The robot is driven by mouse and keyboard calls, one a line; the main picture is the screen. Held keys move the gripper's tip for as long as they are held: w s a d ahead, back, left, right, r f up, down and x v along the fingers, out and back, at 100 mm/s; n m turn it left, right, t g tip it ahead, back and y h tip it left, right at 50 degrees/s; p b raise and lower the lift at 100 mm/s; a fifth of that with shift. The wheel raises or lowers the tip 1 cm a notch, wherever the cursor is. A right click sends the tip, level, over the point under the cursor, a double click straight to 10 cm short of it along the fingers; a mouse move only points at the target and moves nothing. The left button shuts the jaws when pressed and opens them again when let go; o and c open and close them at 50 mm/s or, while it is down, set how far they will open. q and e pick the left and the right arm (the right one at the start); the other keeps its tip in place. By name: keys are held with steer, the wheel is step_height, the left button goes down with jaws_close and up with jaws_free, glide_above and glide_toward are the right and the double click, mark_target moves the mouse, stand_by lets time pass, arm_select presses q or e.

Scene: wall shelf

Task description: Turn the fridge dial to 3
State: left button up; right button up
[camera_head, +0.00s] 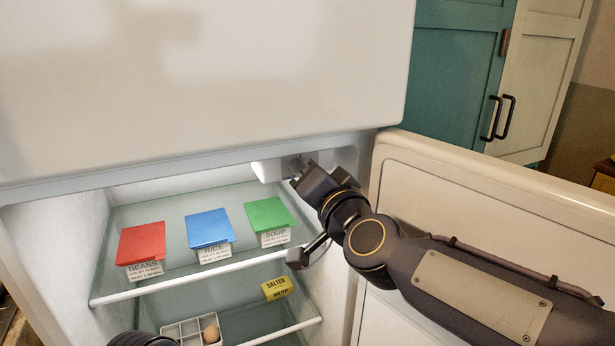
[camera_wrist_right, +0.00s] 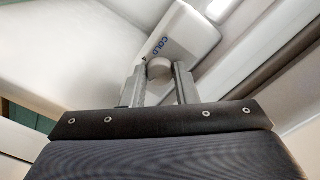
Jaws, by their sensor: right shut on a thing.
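The fridge dial (camera_wrist_right: 159,68) is a small round grey knob under a white housing (camera_wrist_right: 188,35), which shows blue lettering reading "COLD" and "4". The housing (camera_head: 268,171) also shows in the head view, under the top of the fridge opening. My right gripper (camera_head: 297,172) reaches up to it from the right. In the right wrist view its two fingers (camera_wrist_right: 158,78) are shut on the dial, one on each side. The dial is hidden behind the gripper in the head view, and I cannot read its pointer. My left gripper's jaws are not seen.
The upper shelf (camera_head: 120,290) holds red beans (camera_head: 141,244), blue rice (camera_head: 209,229) and green soup (camera_head: 269,214) boxes. Below are a yellow salted packet (camera_head: 277,288) and an egg tray (camera_head: 178,333) with an egg (camera_head: 211,334). The open fridge door (camera_head: 480,185) stands right, close to my right arm.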

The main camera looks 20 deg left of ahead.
steer(key=shift+m, duration=1)
steer(key=o, duration=1)
